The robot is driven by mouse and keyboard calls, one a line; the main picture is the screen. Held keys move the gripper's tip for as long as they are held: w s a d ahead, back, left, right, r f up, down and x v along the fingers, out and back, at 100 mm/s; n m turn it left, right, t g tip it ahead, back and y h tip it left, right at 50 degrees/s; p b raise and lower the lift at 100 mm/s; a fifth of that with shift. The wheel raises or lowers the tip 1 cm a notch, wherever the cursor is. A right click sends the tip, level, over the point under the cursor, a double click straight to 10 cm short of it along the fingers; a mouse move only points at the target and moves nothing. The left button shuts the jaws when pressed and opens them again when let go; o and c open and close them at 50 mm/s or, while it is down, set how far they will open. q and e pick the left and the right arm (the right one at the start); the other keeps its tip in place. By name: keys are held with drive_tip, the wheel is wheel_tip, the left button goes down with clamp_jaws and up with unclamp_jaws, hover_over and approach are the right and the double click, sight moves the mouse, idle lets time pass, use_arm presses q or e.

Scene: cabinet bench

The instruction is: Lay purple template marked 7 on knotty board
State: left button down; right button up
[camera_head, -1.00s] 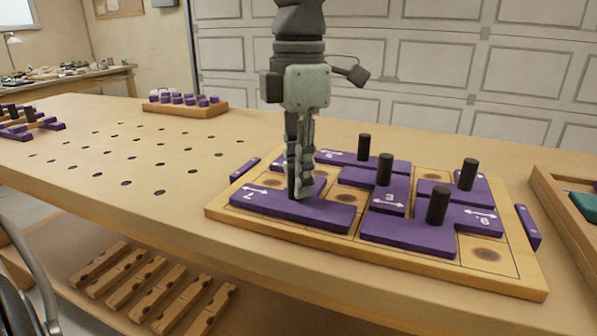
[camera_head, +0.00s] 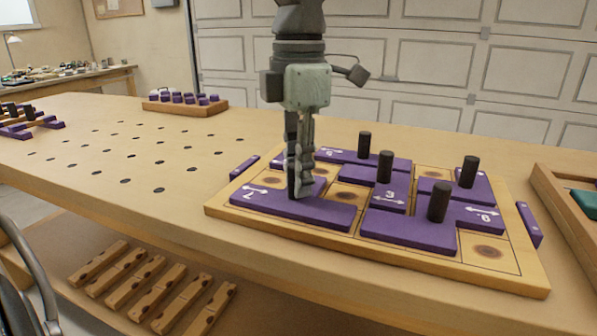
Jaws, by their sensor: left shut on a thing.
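The purple template marked 7 (camera_head: 325,213) lies flat, as far as I can tell, at the near left corner of the knotty board (camera_head: 470,268). My left gripper (camera_head: 301,194) points straight down over it. Its fingers are shut on the template's handle, which they hide. Other purple templates with upright black handles lie on the board, among them the one marked 3 (camera_head: 389,196) and the one at the right with a white arrow (camera_head: 478,217). Bare squares with dark knots show between them. My right gripper is not in view.
Purple strips flank the board at left (camera_head: 244,167) and right (camera_head: 529,224). A wooden tray (camera_head: 560,215) with a green piece stands at the right edge. A rack of purple pieces (camera_head: 186,106) stands at the back.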

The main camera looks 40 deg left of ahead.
use_arm(q)
drive_tip(key=c, duration=1.3)
unclamp_jaws()
drive_tip(key=shift+o, duration=0.2)
drive_tip(key=o, duration=0.4)
drive_tip(key=shift+c, duration=0.2)
drive_tip(key=shift+r+p, duration=2.95)
drive_tip(key=shift+r, duration=1.1)
drive_tip(key=shift+f, duration=0.15)
